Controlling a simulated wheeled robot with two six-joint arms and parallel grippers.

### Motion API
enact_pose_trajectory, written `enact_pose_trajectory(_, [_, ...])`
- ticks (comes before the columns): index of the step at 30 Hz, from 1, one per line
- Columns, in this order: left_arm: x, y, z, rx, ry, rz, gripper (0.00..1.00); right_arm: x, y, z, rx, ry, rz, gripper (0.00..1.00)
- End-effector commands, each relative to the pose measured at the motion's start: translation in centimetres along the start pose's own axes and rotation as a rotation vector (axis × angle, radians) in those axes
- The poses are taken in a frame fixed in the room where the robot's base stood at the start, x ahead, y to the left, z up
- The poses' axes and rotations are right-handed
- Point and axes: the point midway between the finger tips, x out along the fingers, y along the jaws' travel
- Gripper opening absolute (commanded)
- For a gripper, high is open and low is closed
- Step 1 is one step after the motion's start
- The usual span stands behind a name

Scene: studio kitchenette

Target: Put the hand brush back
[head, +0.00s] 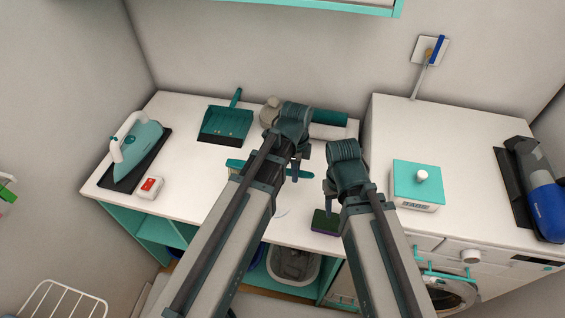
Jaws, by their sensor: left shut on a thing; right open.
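A teal hand brush (235,164) shows as a bar low over the white counter, left of my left forearm. My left arm hides its middle. My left gripper (296,168) is shut on it, though the grip is mostly hidden. My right gripper (329,200) is open and empty, pointing down above a green and purple sponge (325,222) near the counter's front edge. A dark teal dustpan (226,122) lies at the back of the counter with its handle toward the wall.
A teal iron (140,143) stands on a dark rest at the left, near a red and white box (150,187). A teal cylinder (330,117) lies at the back. A teal-topped box (417,185) and a blue appliance (546,200) sit on the right-hand unit.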

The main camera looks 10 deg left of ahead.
Motion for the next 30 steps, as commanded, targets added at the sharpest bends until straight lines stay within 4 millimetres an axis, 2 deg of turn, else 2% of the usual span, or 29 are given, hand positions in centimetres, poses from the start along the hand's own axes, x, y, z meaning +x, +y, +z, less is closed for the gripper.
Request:
enact_pose_trajectory(8, [0.2, 0.5, -0.5, 0.004, 0.000, 0.000, 0.00, 0.2, 0.0, -0.1, -0.001, 0.000, 0.000, 0.50])
enact_pose_trajectory(14, [0.4, -1.0, -0.7, 0.004, 0.000, 0.000, 0.00, 0.3, -0.1, -0.1, -0.001, 0.000, 0.000, 0.50])
enact_pose_trajectory(17, [0.6, -2.8, -0.9, 0.004, 0.000, 0.000, 0.00, 0.5, -0.1, -0.1, -0.001, 0.000, 0.000, 0.50])
enact_pose_trajectory(27, [1.4, -11.3, -2.0, 0.004, 0.000, 0.000, 0.00, 1.4, -0.1, -0.1, 0.000, 0.000, 0.000, 0.50])
enact_pose_trajectory(30, [1.6, -13.3, -2.2, 0.004, 0.000, 0.000, 0.00, 1.5, -0.2, -0.1, 0.000, 0.000, 0.000, 0.50])
